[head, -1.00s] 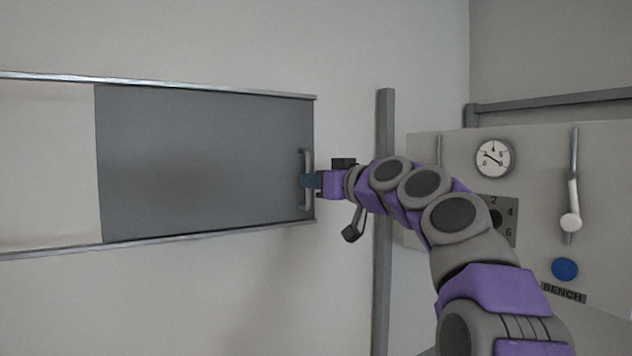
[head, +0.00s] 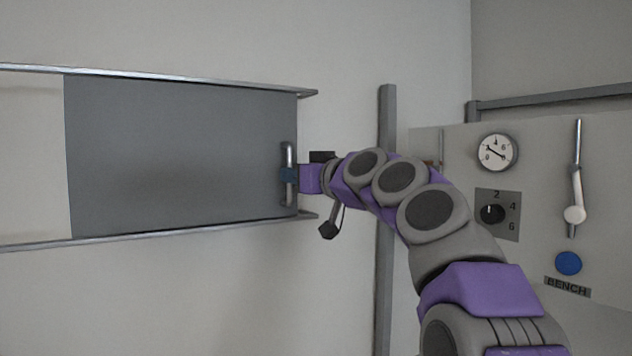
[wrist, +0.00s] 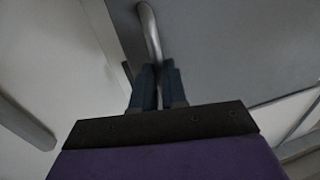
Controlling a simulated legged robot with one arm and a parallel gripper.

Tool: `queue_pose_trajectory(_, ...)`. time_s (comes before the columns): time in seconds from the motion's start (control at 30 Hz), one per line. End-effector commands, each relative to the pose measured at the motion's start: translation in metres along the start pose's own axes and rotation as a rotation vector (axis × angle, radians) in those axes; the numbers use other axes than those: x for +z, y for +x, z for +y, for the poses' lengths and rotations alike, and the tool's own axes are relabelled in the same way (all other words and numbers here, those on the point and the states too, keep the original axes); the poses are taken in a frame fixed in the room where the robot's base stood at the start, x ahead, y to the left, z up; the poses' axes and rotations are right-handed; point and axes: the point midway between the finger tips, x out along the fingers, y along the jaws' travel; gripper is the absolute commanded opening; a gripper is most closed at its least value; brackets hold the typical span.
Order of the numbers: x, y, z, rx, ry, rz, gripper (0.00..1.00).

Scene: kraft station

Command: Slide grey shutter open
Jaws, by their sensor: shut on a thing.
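The grey shutter (head: 175,155) is a flat panel held between two metal rails, an upper one (head: 170,80) and a lower one (head: 150,235). Its bar handle (head: 288,205) stands upright near its right edge. My gripper (head: 288,175) is shut on the handle. In the wrist view the gripper fingers (wrist: 157,85) close around the handle (wrist: 149,30), with the shutter (wrist: 220,45) behind. The shutter's right edge is a little left of the rails' right ends. Part of the handle is hidden by the fingers.
A grey post (head: 386,250) stands right of the shutter, behind my arm. Further right is a panel with a gauge (head: 495,152), a rotary knob (head: 492,213), a white-knobbed lever (head: 575,200) and a blue button (head: 568,263). The wall left of the shutter is bare between the rails.

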Motion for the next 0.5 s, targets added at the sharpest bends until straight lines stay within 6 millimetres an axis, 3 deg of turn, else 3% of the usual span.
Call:
queue_pose_trajectory(0.03, 0.009, 0.005, -0.018, -0.007, -0.003, -0.012, 0.00)
queue_pose_trajectory(0.5, 0.006, 0.036, -0.179, -0.006, -0.005, -0.016, 0.00)
